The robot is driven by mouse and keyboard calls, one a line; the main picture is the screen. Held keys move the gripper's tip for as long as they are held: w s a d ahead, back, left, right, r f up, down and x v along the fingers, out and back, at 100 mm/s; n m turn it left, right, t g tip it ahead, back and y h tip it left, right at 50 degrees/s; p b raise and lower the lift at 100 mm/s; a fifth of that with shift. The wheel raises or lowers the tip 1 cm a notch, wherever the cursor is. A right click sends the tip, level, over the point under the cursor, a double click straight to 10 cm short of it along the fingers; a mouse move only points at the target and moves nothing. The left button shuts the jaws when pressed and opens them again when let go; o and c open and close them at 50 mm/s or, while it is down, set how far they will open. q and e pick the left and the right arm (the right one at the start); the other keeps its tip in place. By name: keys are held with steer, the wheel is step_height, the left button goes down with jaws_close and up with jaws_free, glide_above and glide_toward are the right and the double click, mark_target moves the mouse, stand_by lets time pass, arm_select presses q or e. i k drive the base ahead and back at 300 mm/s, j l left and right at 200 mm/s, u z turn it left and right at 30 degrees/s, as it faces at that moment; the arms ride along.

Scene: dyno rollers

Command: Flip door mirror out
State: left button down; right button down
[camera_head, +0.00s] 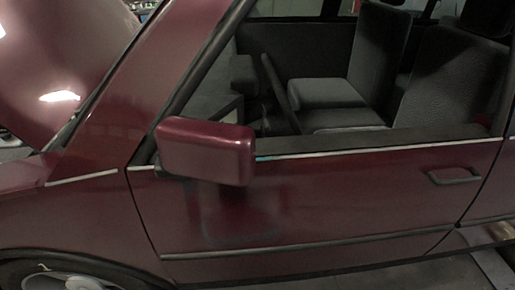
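The door mirror (206,151) is a dark red, box-shaped housing at the front corner of the car door's window, left of the middle of the head view. Its smooth painted back faces me, and its glass side is hidden. It sticks out from the door, but I cannot tell its exact fold angle. The red car door (340,200) is closed below it. Neither of my grippers is in view.
The door handle (454,176) is at the right. The side window opening shows grey seats (325,92) inside. The raised hood (60,60) is at upper left, and a front wheel (65,280) is at lower left. No obstacle shows in front of the mirror.

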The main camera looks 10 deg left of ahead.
mark_target(217, 152)
steer(key=l+u, duration=0.2)
steer(key=l, duration=0.3)
steer(key=l+u, duration=0.2)
steer(key=l, duration=0.3)
steer(key=k+l+u, duration=0.2)
steer(key=l, duration=0.3)
steer(key=l+u, duration=0.25)
steer(key=l, duration=0.25)
steer(key=k+l+u, duration=0.2)
steer(key=l, duration=0.25)
steer(key=i, duration=0.1)
